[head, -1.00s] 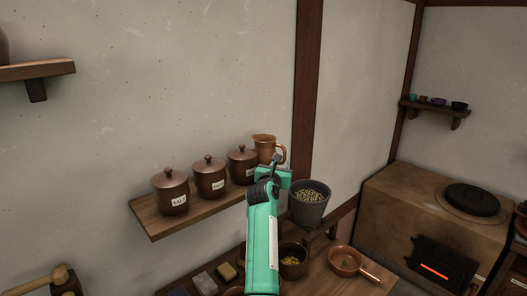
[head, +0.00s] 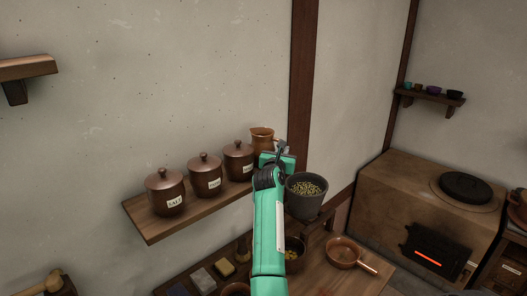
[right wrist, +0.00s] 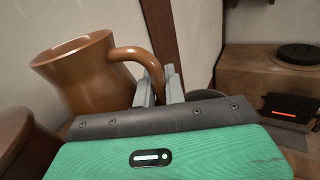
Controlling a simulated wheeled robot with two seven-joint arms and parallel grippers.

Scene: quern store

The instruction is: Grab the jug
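The jug (head: 261,136) is a copper-brown vessel at the right end of the wall shelf (head: 150,226). In the right wrist view the jug (right wrist: 88,78) is large at the left, with its looped handle toward my gripper. My right gripper (head: 279,151) is at the jug's right side in the head view. In the right wrist view the right gripper's grey fingers (right wrist: 158,90) stand close together on both sides of the handle and look shut on it. The handle's lower end is hidden. My left gripper is not in view.
Several lidded brown jars (head: 204,174) stand left of the jug. A dark pot of pale grains (head: 304,204) is just right of my gripper. Below is a worktop with a copper pan (head: 343,252). A stove (head: 400,190) stands at the right.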

